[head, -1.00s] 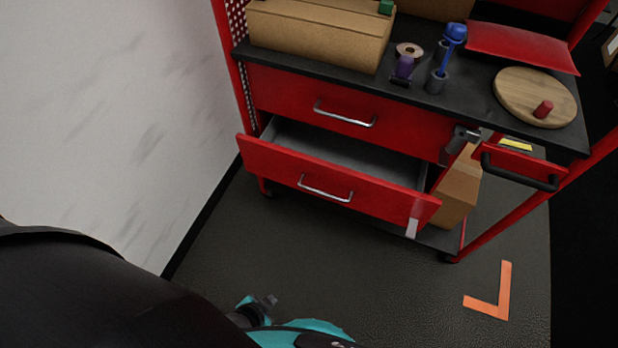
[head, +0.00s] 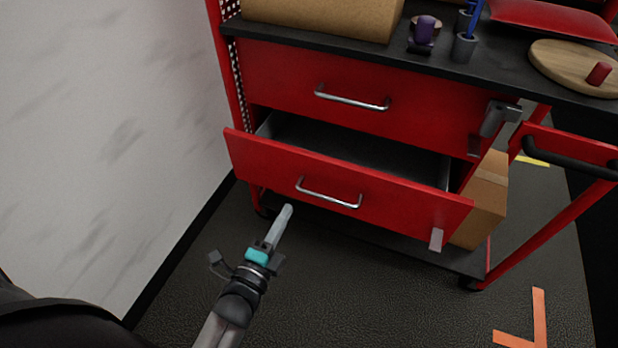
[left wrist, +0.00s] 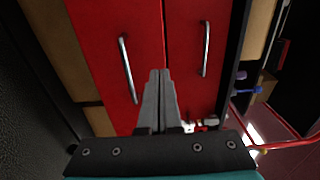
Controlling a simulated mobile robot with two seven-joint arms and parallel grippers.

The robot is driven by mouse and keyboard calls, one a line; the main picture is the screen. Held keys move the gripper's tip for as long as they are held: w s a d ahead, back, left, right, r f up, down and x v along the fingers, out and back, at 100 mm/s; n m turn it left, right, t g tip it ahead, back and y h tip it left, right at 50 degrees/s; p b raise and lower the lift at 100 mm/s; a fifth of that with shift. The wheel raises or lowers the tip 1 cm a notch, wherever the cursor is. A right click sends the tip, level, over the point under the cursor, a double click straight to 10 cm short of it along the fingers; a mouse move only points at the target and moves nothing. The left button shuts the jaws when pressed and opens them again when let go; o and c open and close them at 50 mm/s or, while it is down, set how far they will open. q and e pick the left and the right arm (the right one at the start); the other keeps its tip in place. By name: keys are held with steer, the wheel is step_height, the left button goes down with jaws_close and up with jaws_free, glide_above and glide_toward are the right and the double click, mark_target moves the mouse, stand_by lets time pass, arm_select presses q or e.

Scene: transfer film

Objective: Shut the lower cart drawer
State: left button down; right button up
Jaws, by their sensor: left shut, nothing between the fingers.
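The lower cart drawer (head: 400,203) is red with a silver bar handle (head: 329,193) and stands pulled out of the cart, its grey inside showing. The upper drawer (head: 432,97) above it is closed. My left gripper (head: 287,211) is shut and empty, just in front of and below the lower drawer's front, left of its handle. In the left wrist view the shut fingers (left wrist: 160,75) point at the cart, with the lower drawer front (left wrist: 95,40) and its handle (left wrist: 127,68) on the left of them. I cannot tell whether they touch. My right gripper is not in view.
A white wall (head: 100,120) runs close along the left. A cardboard box (head: 482,205) stands at the cart's right, near a black push handle (head: 570,160). The cart top (head: 500,70) holds several items. The floor (head: 370,290) in front is clear apart from orange tape (head: 539,315).

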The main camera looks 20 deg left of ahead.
arm_select(q)
steer(key=b, duration=0.4)
glide_toward(314, 160)
steer(key=w, duration=0.5)
steer(key=shift+f, duration=0.2)
steer(key=shift+w+d+b, duration=0.1)
steer(key=shift+w+b, duration=0.2)
steer(key=shift+w, duration=0.65)
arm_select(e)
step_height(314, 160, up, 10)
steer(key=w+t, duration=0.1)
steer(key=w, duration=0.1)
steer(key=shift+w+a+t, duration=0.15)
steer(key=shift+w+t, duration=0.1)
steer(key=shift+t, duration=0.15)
arm_select(q)
steer(key=shift+r, duration=0.1)
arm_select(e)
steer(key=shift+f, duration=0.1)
